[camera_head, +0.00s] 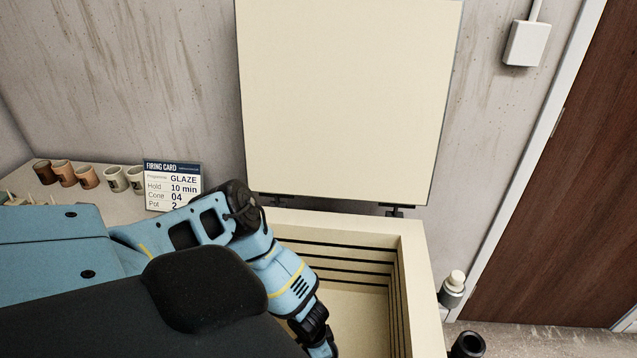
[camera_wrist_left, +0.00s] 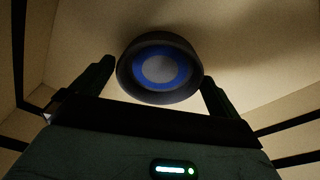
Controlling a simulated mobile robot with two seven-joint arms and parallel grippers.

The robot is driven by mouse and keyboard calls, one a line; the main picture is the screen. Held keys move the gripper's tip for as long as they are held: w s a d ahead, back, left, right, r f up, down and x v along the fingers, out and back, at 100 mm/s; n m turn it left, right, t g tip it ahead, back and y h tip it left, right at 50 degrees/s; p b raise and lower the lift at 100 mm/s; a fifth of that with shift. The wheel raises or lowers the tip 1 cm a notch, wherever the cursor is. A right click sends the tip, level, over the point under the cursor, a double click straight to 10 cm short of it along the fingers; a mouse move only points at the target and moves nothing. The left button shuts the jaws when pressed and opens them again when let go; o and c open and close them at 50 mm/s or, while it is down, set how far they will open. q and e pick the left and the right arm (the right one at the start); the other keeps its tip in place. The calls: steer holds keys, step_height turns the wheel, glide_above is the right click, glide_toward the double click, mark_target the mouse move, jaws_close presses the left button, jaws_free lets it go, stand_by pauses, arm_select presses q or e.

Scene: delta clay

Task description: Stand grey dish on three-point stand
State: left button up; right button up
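The grey dish (camera_wrist_left: 160,92) shows in the left wrist view as a round, dark-rimmed piece with a blue ring and a paler grey centre inside. My left gripper (camera_wrist_left: 159,76) has a finger on each side of the dish, and both fingers appear to touch its sides. The dish looks held over the pale kiln floor. In the head view my left arm reaches down into the kiln (camera_head: 412,290), and its gripper is below the picture edge. The three-point stand is not visible in either view. My right gripper is not in view.
The kiln's cream lid (camera_head: 345,100) stands open against the wall. Dark grooves line the kiln's inner walls around my left gripper. A firing card (camera_head: 173,186) and several cups (camera_head: 88,177) stand on the shelf at left. A small bottle (camera_head: 452,288) stands right of the kiln.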

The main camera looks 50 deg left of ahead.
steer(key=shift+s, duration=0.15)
arm_select(q)
steer(key=shift+r, duration=0.25)
step_height(320, 180, up, 12)
steer(key=s+p, duration=0.1)
steer(key=p, duration=0.2)
steer(key=shift+s+a, duration=0.2)
steer(key=shift+a, duration=0.05)
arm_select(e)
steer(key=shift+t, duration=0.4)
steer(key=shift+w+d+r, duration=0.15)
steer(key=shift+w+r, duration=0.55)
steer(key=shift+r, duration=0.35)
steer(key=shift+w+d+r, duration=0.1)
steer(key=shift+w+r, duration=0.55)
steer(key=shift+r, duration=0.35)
arm_select(q)
steer(key=shift+f, duration=0.1)
